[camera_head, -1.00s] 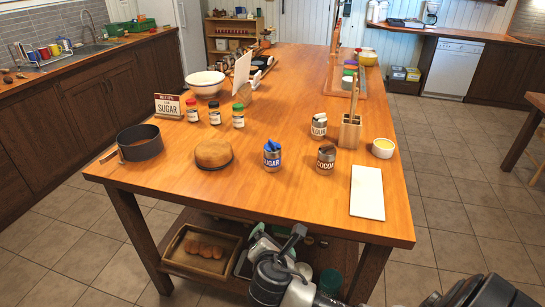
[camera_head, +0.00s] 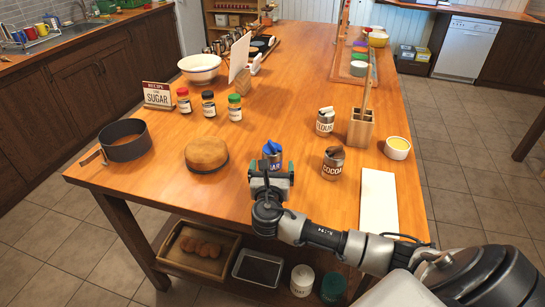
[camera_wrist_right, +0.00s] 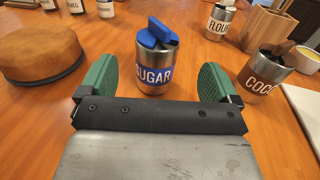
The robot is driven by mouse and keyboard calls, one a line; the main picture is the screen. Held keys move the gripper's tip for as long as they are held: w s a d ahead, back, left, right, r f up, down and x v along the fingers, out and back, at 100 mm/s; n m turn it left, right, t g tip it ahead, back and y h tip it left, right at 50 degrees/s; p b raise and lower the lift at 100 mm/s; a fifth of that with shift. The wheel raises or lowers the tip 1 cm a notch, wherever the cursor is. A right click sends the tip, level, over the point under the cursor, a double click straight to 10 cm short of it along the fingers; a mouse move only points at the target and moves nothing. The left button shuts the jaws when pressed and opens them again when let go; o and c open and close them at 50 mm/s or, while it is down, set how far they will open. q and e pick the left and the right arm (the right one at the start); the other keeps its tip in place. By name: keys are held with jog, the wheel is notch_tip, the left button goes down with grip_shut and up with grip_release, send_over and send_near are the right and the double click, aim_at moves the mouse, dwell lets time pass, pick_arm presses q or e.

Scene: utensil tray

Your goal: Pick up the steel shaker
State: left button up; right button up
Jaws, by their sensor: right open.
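Steel cans with printed labels stand on the wooden table. The SUGAR can (camera_head: 272,151), with blue pieces on top, is upright; it also shows in the right wrist view (camera_wrist_right: 157,68). My right gripper (camera_head: 271,174) is at its near side, open, with green finger pads (camera_wrist_right: 157,84) to the left and right of the can and a gap on each side. Nothing is held. The gripper hides the can's lower part in the head view. The COCOA can (camera_head: 332,163) is to the right, and the FLOUR can (camera_head: 325,122) is behind it. My left gripper is out of view.
A round brown cake (camera_head: 206,153) lies left of the SUGAR can. A dark round pan (camera_head: 124,141) is farther left. A wooden block (camera_head: 361,127), a yellow-filled bowl (camera_head: 397,148) and a white board (camera_head: 378,202) are to the right. Spice jars (camera_head: 208,103) stand behind.

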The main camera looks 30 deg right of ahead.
aim_at(272, 159)
jog(key=shift+x, duration=0.85)
jog(key=x, duration=0.3)
jog(key=p+x, duration=0.1)
jog(key=shift+w+d+f, duration=0.1)
jog(key=shift+w+f, duration=0.25)
jog(key=shift+f, duration=0.05)
jog(key=shift+w+d+f, duration=0.1)
jog(key=shift+w+d, duration=0.2)
jog(key=shift+w, duration=0.1)
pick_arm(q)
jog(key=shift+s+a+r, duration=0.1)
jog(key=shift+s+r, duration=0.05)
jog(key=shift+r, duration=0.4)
pick_arm(e)
jog(key=c, duration=1.1)
